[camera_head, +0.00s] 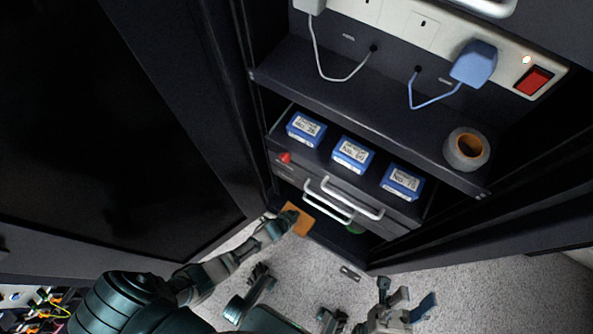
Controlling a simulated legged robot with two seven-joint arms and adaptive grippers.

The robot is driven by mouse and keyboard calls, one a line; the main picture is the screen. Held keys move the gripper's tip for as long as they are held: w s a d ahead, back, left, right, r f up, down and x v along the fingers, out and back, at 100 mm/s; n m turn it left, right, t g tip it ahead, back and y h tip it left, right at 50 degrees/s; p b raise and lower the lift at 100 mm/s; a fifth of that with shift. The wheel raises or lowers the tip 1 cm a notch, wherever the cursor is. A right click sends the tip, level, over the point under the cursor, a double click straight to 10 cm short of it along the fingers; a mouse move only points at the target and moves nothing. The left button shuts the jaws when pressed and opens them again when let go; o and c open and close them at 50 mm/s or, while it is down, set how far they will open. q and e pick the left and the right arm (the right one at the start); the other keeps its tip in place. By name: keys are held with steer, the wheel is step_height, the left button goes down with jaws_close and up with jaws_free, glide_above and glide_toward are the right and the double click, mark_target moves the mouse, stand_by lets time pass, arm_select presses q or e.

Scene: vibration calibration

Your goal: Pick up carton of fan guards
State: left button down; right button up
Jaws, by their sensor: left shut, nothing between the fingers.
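A flat orange-brown piece (301,224), which looks like the carton, shows low in the dark cabinet, below the drawers. My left gripper (290,212) reaches in from the left and overlaps it in the picture. This gripper is shut with nothing held, and I cannot tell whether it touches the carton. Part of the carton is hidden behind the gripper, and no label on it can be read. My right gripper (408,302) is at the bottom right over the floor, its fingers apart and empty.
Three blue labelled boxes (352,154) stand on a shelf above drawers with white handles (344,197). A tape roll (466,150) lies on the upper shelf, under a power strip (510,72). A dark door panel (110,120) is at left. Pale floor (480,295) is open at lower right.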

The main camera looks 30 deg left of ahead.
arm_select(q)
steer(key=shift+s+a+f, duration=0.1)
steer(key=shift+s+f, duration=0.5)
steer(key=shift+s, duration=0.1)
steer(key=shift+w+a+r+p, duration=0.1)
steer(key=shift+w+r+p, duration=0.05)
steer(key=shift+r+p, duration=0.65)
steer(key=shift+w, duration=0.1)
